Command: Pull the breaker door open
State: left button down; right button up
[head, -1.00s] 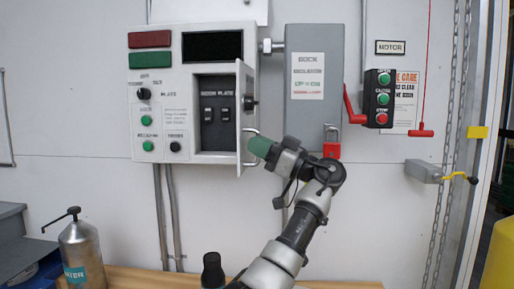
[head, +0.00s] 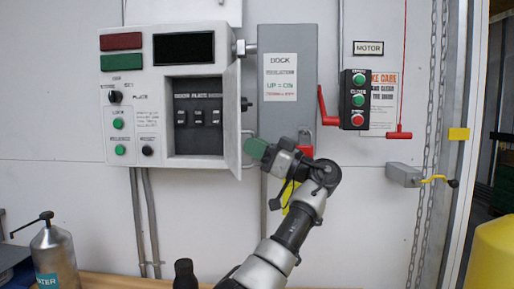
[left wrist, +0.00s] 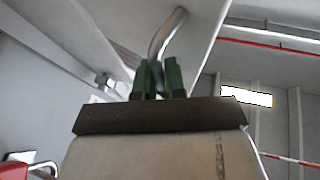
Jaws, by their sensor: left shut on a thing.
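The breaker door (head: 232,115) is a light grey panel hinged at the right side of the breaker recess. It stands swung out, seen nearly edge-on, and several breaker switches (head: 198,118) show inside. Its silver bar handle (head: 244,152) is on the door's lower part. My left gripper (head: 254,149), with green fingers, is shut on this handle. In the left wrist view the handle (left wrist: 167,36) runs down between the green fingers (left wrist: 158,78), and the door panel (left wrist: 110,25) is above them. My right gripper is not in view.
The grey dock box (head: 287,75) is right of the door, with a red padlock (head: 302,151) partly behind my gripper. A motor button box (head: 355,99) and red lever (head: 324,106) are farther right. A metal canister (head: 54,255) stands at lower left.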

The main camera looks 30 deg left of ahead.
pick_arm(q)
jog(key=shift+a, duration=0.15)
jog(key=c, duration=1.6)
grip_release()
jog(key=o, duration=0.4)
jog(key=shift+a, duration=0.2)
jog(key=shift+c, duration=0.2)
jog(key=v, duration=1.1)
jog(key=shift+b, duration=0.45)
